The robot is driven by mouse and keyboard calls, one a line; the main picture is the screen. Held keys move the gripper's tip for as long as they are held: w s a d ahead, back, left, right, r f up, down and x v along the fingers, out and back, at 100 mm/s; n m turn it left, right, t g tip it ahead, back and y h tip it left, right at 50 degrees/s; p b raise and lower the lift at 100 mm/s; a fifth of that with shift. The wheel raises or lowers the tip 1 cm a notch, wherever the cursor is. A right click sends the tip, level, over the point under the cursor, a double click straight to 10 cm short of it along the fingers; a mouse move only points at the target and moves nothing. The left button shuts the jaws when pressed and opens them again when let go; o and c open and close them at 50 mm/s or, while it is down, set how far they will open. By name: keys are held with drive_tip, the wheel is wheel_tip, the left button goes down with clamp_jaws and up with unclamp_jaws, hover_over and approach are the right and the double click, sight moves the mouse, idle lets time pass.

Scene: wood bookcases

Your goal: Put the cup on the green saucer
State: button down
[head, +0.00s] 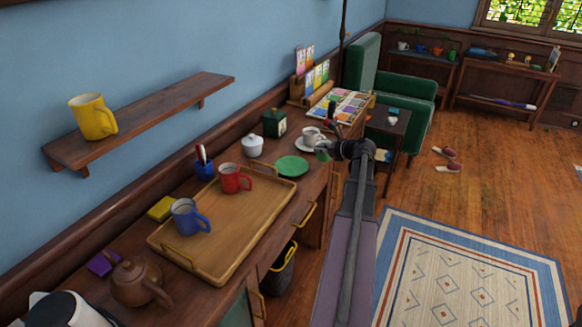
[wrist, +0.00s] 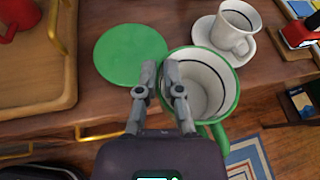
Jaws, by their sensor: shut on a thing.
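My gripper (wrist: 162,80) is shut on the left rim of a green cup (wrist: 232,97) with a white inside, one finger inside the cup and one outside. In the head view the cup (head: 322,154) is a small green shape, partly hidden by my gripper (head: 336,152). The cup looks upright, at the front edge of the sideboard, to the right of the green saucer. The flat green saucer (wrist: 130,54) is empty and lies on the wood top, also seen in the head view (head: 292,166). I cannot tell the cup's height above the wood.
A white cup (wrist: 238,22) on a white saucer (wrist: 208,28) stands behind the held cup. A wooden tray (head: 220,240) with a red mug (head: 232,179) and a blue mug (head: 186,217) lies left of the green saucer. A white lidded pot (head: 252,146) stands behind.

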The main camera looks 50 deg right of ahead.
drive_tip(key=shift+r, duration=0.1)
drive_tip(key=w+a+r+m+p, duration=0.1)
drive_tip(key=w+a+r+p, duration=0.4)
drive_tip(key=w+a, duration=0.3)
drive_tip(key=shift+w+r+m+h+p, duration=0.3)
drive_tip(key=shift+w+r+h+p, duration=0.1)
drive_tip(key=shift+w+r, duration=0.25)
drive_tip(key=shift+a+f, duration=0.1)
drive_tip(key=shift+f, duration=0.05)
drive_tip(key=b, duration=0.6)
hover_over(286, 170)
wheel_tip(286, 170, down, 6)
drive_tip(key=shift+w+f, duration=0.1)
drive_tip(key=shift+f, duration=0.05)
wheel_tip(286, 170, down, 4)
drive_tip(key=b, duration=0.4)
drive_tip(key=shift+r, duration=0.2)
